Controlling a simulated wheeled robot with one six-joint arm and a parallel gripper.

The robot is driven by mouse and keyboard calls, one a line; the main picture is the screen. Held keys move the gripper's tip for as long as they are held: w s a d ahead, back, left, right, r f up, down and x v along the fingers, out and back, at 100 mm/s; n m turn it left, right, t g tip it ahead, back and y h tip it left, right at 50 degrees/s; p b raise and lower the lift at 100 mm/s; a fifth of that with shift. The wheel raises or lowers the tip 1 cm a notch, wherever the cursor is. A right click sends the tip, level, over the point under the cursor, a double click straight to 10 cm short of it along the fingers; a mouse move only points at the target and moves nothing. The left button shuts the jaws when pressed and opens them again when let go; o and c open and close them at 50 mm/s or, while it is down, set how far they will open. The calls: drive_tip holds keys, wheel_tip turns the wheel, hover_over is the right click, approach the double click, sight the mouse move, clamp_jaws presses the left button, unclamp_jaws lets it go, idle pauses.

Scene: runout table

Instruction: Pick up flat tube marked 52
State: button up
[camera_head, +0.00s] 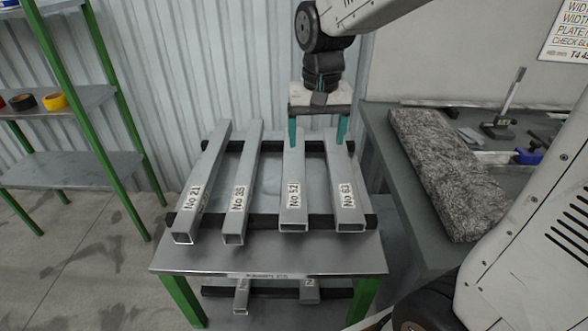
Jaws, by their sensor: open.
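The flat tube marked No 52 (294,175) is a grey metal tube, third from the left among the tubes lying on the runout table (200,258). It rests across two dark bars, its open end toward me. My gripper (317,140) has two teal fingers and is open, pointing down over the far part of the tubes. Its left finger shows at the far end of tube 52, its right finger near tube No 63 (344,190). I cannot tell whether the fingers touch either tube.
Tubes No 21 (205,180) and one that looks like No 35 (243,180) lie to the left. Shorter tubes (241,297) lie on a lower shelf. Green shelving (65,178) stands left. A bench with a grey mottled slab (445,170) stands right.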

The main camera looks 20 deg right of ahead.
drive_tip(key=m, duration=0.1)
hover_over(294, 164)
drive_tip(key=f, duration=0.6)
drive_tip(key=shift+s+d, duration=0.2)
drive_tip(key=shift+s, duration=0.05)
drive_tip(key=f, duration=0.8)
drive_tip(key=shift+w+a, duration=0.15)
drive_tip(key=shift+a, duration=0.1)
drive_tip(key=shift+r, duration=0.1)
drive_tip(key=c, duration=1.5)
drive_tip(key=shift+o, duration=0.2)
drive_tip(key=shift+r, duration=0.1)
